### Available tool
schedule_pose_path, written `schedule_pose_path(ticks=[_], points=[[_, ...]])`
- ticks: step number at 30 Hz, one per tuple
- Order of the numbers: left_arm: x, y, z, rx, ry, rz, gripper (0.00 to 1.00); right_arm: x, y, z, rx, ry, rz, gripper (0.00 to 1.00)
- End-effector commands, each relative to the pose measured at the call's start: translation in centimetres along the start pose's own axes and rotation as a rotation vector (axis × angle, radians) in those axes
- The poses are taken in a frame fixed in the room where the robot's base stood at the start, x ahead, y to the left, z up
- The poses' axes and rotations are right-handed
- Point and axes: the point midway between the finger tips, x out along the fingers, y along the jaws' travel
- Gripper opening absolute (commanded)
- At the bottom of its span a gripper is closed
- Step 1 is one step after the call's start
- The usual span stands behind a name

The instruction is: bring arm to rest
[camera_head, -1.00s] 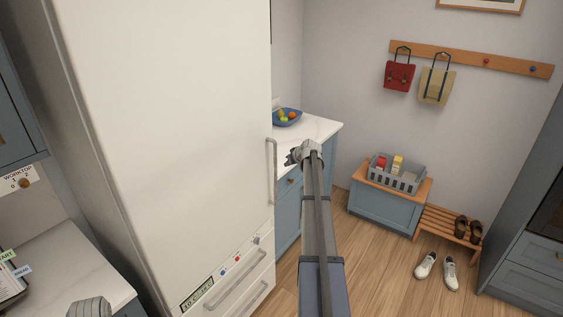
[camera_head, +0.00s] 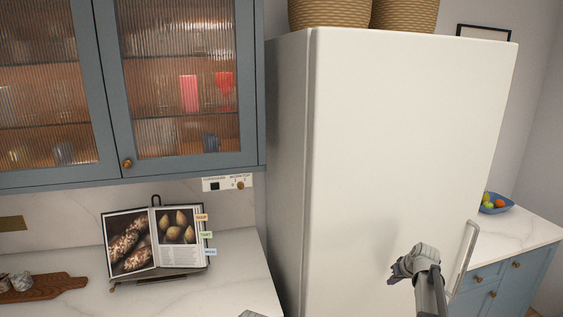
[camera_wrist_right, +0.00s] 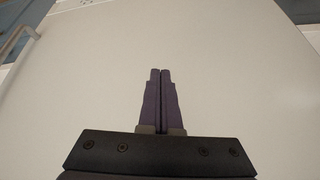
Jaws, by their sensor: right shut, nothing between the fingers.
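My right gripper (camera_head: 402,268) is in front of the lower part of the white fridge door (camera_head: 410,150), to the left of the fridge's vertical handle (camera_head: 465,257). In the right wrist view its two fingers (camera_wrist_right: 160,72) lie side by side, shut with nothing between them. The fridge door (camera_wrist_right: 225,75) fills most of that view, and the handle (camera_wrist_right: 20,42) shows at its upper left. I cannot tell the exact gap between the fingers and the door. A small grey piece at the bottom edge of the head view may be part of my left arm; its fingers do not show.
A worktop (camera_head: 240,265) at left bears an open cookbook on a stand (camera_head: 155,245) and a wooden board (camera_head: 45,290). Glass-fronted cabinets (camera_head: 180,85) hang above. Baskets (camera_head: 405,14) stand on the fridge. A blue fruit bowl (camera_head: 495,208) sits on the right counter (camera_head: 520,235).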

Motion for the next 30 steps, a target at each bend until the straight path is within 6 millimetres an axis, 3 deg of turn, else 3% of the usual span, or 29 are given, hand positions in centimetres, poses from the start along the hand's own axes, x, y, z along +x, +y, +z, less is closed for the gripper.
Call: schedule_pose_path(ticks=[1,6,12,15,18,21,25,30], points=[[0.8,0.1,-0.1,0.001,0.000,0.000,0.00,0.6,-4.2,2.1,-0.030,-0.039,-0.019,0.00],[2.2,0.2,-0.1,0.002,0.000,-0.001,0.00,1.0,-15.1,8.2,-0.111,-0.182,-0.051,0.00],[4.0,0.4,-0.2,0.004,0.000,-0.001,0.00,-0.3,-25.9,17.9,-0.219,-0.355,-0.041,0.00],[4.9,0.4,-0.3,0.005,0.000,-0.001,0.00,-1.6,-29.6,23.0,-0.273,-0.433,-0.012,0.00],[5.5,0.5,-0.3,0.006,0.000,-0.001,0.00,-2.9,-31.9,27.1,-0.317,-0.492,0.022,0.00],[5.9,0.5,-0.3,0.007,0.000,-0.001,0.00,-4.0,-33.2,30.1,-0.349,-0.532,0.053,0.00],[6.2,0.6,-0.4,0.007,0.000,-0.002,0.00,-4.8,-34.0,32.1,-0.370,-0.558,0.080,0.00],[6.2,0.6,-0.4,0.008,0.000,-0.002,0.00,-5.1,-34.2,32.5,-0.375,-0.566,0.091,0.00]])
